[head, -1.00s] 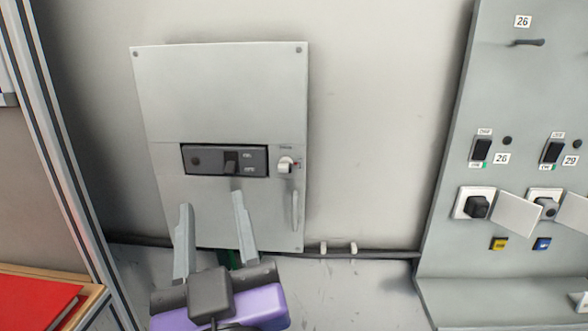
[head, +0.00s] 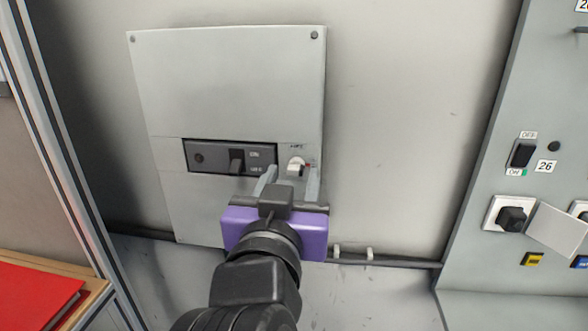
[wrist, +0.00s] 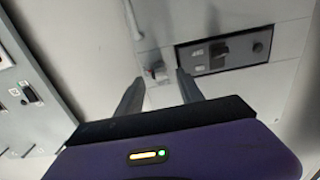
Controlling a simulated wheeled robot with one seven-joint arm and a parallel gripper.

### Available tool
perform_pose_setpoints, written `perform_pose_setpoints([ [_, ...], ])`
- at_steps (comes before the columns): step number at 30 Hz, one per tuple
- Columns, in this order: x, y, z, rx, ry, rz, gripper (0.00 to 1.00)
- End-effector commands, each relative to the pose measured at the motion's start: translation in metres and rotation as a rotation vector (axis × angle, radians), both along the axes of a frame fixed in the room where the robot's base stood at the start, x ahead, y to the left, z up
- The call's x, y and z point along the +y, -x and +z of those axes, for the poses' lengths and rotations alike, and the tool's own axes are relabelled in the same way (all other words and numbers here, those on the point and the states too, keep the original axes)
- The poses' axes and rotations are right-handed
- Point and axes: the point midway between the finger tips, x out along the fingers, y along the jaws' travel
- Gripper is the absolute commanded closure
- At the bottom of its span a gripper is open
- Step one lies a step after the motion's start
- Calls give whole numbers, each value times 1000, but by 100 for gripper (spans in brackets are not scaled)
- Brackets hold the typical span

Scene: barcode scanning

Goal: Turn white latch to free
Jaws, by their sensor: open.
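The white latch (head: 296,166) is a small knob on the grey wall panel (head: 225,85), right of a black switch plate (head: 205,157). In the head view the fingertips appear just below and to either side of the latch. I cannot tell whether they touch it. The wrist view also shows my gripper (wrist: 160,78).
A grey board (head: 480,160) with switches, black plugs and white tags stands at the right. A cable (head: 400,263) runs along the wall's foot. A red item (head: 35,305) lies at the lower left. The wall between panel and board is clear.

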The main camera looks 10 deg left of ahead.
Motion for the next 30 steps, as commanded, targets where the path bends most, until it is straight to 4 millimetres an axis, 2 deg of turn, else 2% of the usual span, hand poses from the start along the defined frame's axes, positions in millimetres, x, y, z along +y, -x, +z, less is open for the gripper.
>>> perform_pose_setpoints([
  [6, -1, -21, 1, -1, -1, 0, 55],
  [15, -1, -24, 0, -1, 0, 1, 55],
  [16, -1, -24, 0, -1, 0, 1, 57],
  [21, -1, -24, 0, -1, 0, 1, 91],
  [23, -1, -24, 0, -1, 0, 1, 100],
  [30, -1, -24, 1, -1, 8, 1, 100],
])
